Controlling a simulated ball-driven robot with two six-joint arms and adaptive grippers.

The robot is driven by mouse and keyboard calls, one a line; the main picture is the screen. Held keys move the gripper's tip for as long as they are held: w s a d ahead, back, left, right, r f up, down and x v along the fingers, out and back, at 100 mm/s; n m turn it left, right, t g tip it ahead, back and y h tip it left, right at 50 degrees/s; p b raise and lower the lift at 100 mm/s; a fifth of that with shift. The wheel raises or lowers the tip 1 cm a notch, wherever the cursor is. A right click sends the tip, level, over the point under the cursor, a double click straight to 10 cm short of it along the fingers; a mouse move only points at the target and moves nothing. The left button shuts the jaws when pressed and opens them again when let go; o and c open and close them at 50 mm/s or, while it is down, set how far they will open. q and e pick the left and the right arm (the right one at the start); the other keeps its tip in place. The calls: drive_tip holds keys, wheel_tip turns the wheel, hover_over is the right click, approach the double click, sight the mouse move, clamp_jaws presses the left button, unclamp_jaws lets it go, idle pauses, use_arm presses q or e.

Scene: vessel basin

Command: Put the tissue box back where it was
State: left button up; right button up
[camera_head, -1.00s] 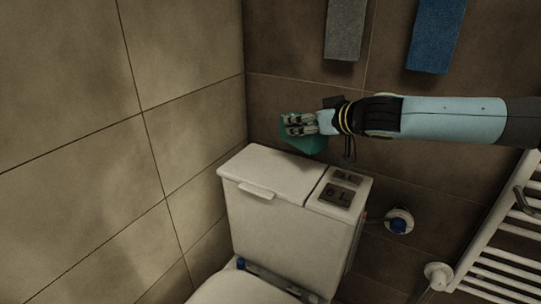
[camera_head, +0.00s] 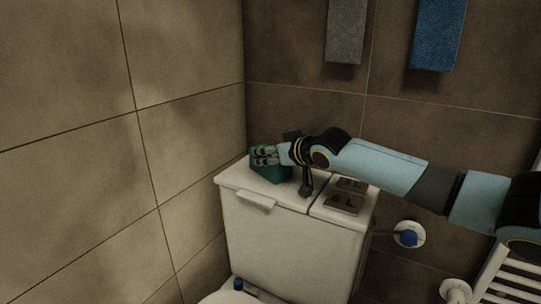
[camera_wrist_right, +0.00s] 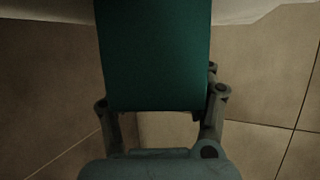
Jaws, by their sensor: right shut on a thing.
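The teal tissue box (camera_head: 270,173) is at the back left of the white cistern's top (camera_head: 236,178). In the head view it looks to be at the lid's surface, but I cannot tell whether it rests on it. In the right wrist view the tissue box (camera_wrist_right: 154,55) fills the middle between the fingers of my right gripper (camera_wrist_right: 160,110). My left gripper is not in view.
Two flush plates (camera_head: 344,201) are on the right part of the cistern. A grey towel (camera_head: 346,30) and a blue towel (camera_head: 438,35) hang on the back wall. A valve with a blue knob (camera_head: 407,235) and a white radiator (camera_head: 508,275) are at the right.

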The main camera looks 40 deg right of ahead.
drive_tip(key=o, duration=1.2)
drive_tip(key=shift+f, duration=0.1)
drive_tip(key=shift+s+r, duration=0.3)
drive_tip(key=shift+s, duration=0.05)
drive_tip(key=p+v, duration=0.6)
drive_tip(key=v, duration=0.5)
drive_tip(key=shift+s, duration=0.15)
drive_tip(key=shift+a, duration=0.1)
